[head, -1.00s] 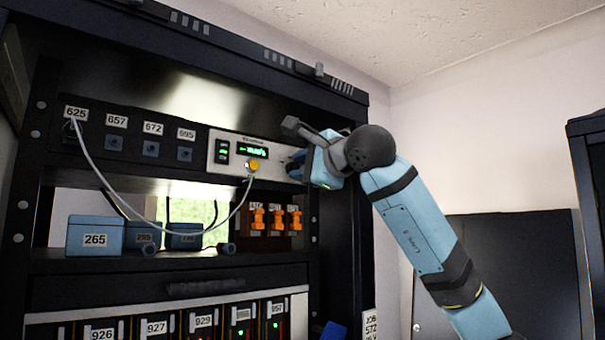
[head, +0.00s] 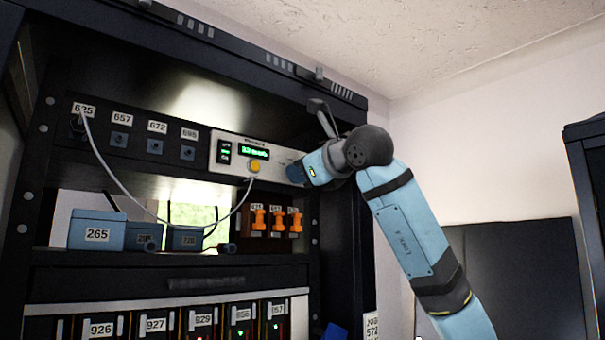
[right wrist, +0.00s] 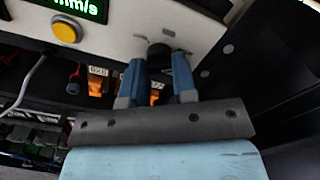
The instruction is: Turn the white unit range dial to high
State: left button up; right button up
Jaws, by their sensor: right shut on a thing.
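The white unit (head: 233,153) is set in the rack at the right end of the upper row. It has a green display (head: 254,152) and a yellow button (head: 254,166). In the right wrist view the dark range dial (right wrist: 159,54) sits on the unit's pale front panel. My right gripper (right wrist: 161,62) is shut on the dial, its two blue fingers on either side. In the head view my right gripper (head: 297,172) covers the dial, so its setting is hidden. My left gripper is not in view.
A white cable (head: 104,184) runs from socket 625 to the unit. Orange switches (head: 276,221) sit just below the unit. Blue boxes (head: 97,230) stand on the shelf to the left. The rack's right post (head: 347,250) is close to my arm.

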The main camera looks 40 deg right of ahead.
jog(key=shift+m, duration=0.3)
dwell(0.4)
jog(key=o, duration=0.9)
jog(key=s, duration=0.4)
jog(key=s+b, duration=0.1)
jog(key=s, duration=0.4)
jog(key=s+d+b, duration=0.1)
jog(key=s, duration=0.3)
jog(key=shift+s, duration=0.4)
jog(key=shift+f, duration=0.1)
